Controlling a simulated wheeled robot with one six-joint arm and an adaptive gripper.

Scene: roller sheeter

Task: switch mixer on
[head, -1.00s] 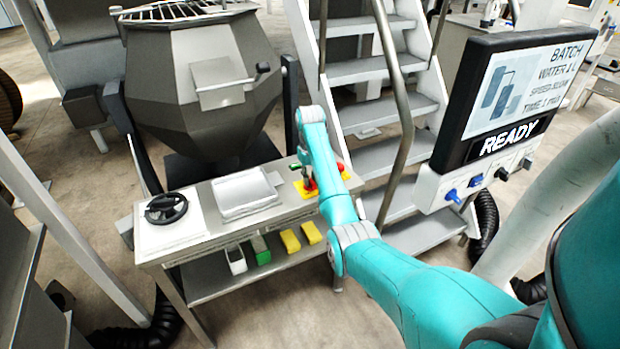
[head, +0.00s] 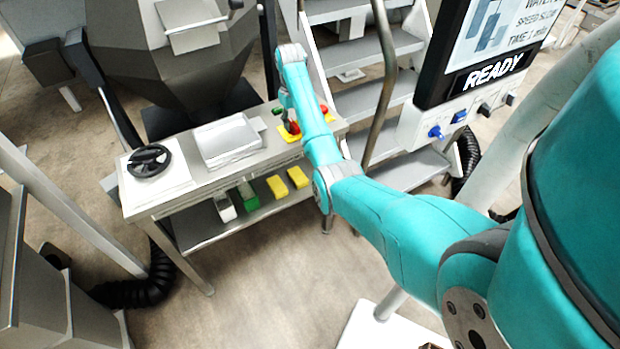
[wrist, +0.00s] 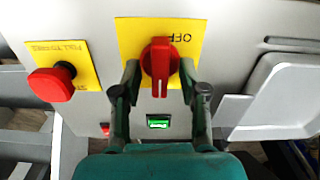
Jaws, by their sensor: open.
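A red rotary switch (wrist: 160,62) sits on a yellow plate (wrist: 131,33) marked OFF, with the lettering upside down in the wrist view. Its bar stands upright in that picture, a pale line at the lower end. My gripper (wrist: 160,72) is open, one fingertip on each side of the switch; I cannot tell whether they touch it. In the head view my gripper hangs over the right end of the bench, and the switch (head: 293,127) is partly hidden by it. The mixer's dark faceted tub (head: 190,70) stands behind the bench.
A red mushroom stop button (wrist: 52,83) on its own yellow plate is beside the switch. A metal tray (head: 230,138) and a black handwheel (head: 149,160) are on the bench (head: 180,195). Stairs (head: 360,55) and a READY display (head: 490,72) stand to the right.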

